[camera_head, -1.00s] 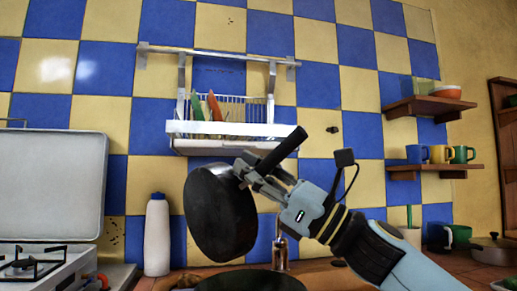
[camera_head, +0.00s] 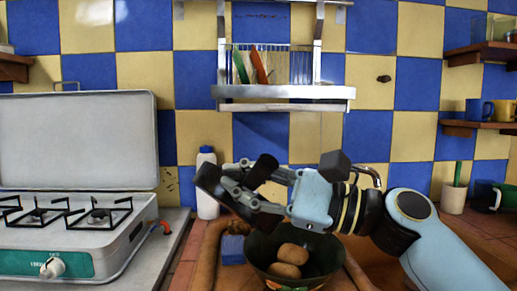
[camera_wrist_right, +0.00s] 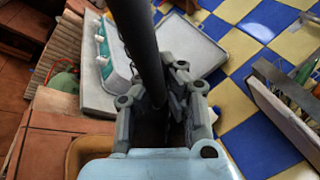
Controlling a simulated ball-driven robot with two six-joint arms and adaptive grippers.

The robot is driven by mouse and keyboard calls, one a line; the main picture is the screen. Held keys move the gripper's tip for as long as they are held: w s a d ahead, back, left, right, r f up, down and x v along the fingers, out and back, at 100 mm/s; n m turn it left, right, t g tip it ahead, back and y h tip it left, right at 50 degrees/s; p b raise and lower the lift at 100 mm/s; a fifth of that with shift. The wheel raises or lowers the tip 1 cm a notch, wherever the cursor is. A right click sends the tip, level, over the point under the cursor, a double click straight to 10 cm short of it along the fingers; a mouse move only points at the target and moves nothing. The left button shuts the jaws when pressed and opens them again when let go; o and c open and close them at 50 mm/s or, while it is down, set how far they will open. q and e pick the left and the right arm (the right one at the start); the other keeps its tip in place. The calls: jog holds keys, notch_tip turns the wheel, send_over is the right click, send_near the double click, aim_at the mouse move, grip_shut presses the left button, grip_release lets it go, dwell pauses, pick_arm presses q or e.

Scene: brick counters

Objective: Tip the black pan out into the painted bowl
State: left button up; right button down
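My right gripper (camera_head: 238,188) is shut on the black pan's handle in the head view. The handle (camera_wrist_right: 137,42) runs between the fingers (camera_wrist_right: 165,105) in the right wrist view. The painted bowl (camera_head: 258,249), dark inside, stands below the gripper at the bottom of the head view. Two brown, potato-like lumps (camera_head: 288,263) lie in it. The pan is above and left of the bowl, apart from it. My left gripper is not in view.
A white bottle with a blue cap (camera_head: 207,189) stands behind the pan. A stove with an open lid (camera_head: 75,238) is at the left. A dish rack (camera_head: 283,92) hangs on the tiled wall above. Mugs and a cup (camera_head: 454,197) stand at the right.

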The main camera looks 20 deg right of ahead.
jog(key=a+f+n+g+h+p, duration=0.2)
jog(key=a+f+n+h+p, duration=0.2)
jog(key=f, duration=0.5)
jog(key=shift+s+a+n+g+p, duration=0.15)
jog(key=shift+s+n+g+p, duration=0.2)
jog(key=shift+n+p, duration=0.35)
jog(key=shift+s, duration=0.1)
